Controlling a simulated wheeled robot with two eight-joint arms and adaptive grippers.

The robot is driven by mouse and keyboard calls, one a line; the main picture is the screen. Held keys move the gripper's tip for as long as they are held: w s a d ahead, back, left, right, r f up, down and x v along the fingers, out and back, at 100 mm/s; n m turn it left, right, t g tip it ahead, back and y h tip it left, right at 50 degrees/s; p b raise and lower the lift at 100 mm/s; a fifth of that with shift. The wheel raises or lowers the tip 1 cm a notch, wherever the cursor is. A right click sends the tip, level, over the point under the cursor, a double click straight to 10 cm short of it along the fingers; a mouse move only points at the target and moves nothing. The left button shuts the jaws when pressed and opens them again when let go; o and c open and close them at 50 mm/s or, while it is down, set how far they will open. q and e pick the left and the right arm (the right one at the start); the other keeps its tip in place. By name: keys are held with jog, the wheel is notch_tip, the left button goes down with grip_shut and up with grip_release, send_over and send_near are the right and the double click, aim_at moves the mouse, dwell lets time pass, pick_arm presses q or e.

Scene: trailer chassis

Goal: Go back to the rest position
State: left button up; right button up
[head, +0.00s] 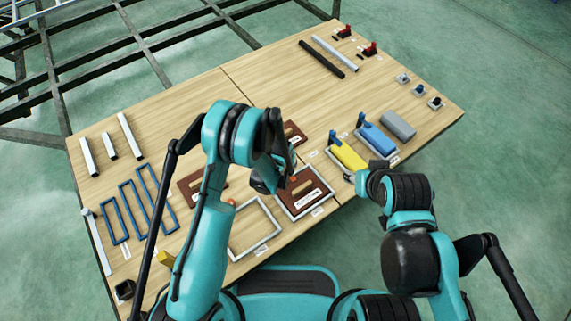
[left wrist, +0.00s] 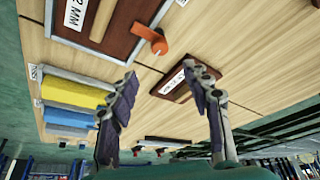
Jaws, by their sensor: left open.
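My left arm comes in from the lower left of the head view and arches over the wooden workbench (head: 250,92). Its gripper (head: 277,178) hangs over the middle of the bench, near a brown board in a white frame (head: 306,191). In the left wrist view my left gripper (left wrist: 168,82) is open, its two fingers wide apart with nothing between them in their grasp. My right arm is bent at the right, with its gripper end (head: 372,172) by the front edge of the bench, near a yellow block (head: 347,154). Its fingers cannot be made out.
A blue block (head: 377,138) and a grey block (head: 398,125) lie at the right. Blue frames (head: 131,209) and pale bars (head: 109,145) lie at the left. An empty white frame (head: 254,228) lies near the front. A dark metal chassis (head: 95,60) stands behind the bench.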

pick_arm(q)
jog(key=shift+r, duration=0.15)
dwell(0.4)
jog(key=s+a+r, duration=0.2)
jog(key=a+r, duration=0.1)
jog(key=r, duration=0.5)
jog(key=s+a+r+t, duration=0.1)
jog(key=s+a+r, duration=0.15)
jog(key=r, duration=0.55)
jog(key=s+a+r, duration=0.1)
jog(key=a+r, duration=0.3)
jog(key=r, duration=0.4)
jog(key=s+a+r+t, duration=0.1)
jog(key=s+a+r, duration=0.2)
jog(key=s, duration=0.6)
jog(key=s+a+r+n, duration=0.1)
jog(key=s+a+r, duration=0.3)
jog(key=s, duration=0.5)
jog(key=shift+a+r+n+t+y, duration=0.15)
jog(key=shift+r+n+t+y, duration=0.2)
jog(key=shift+r, duration=0.35)
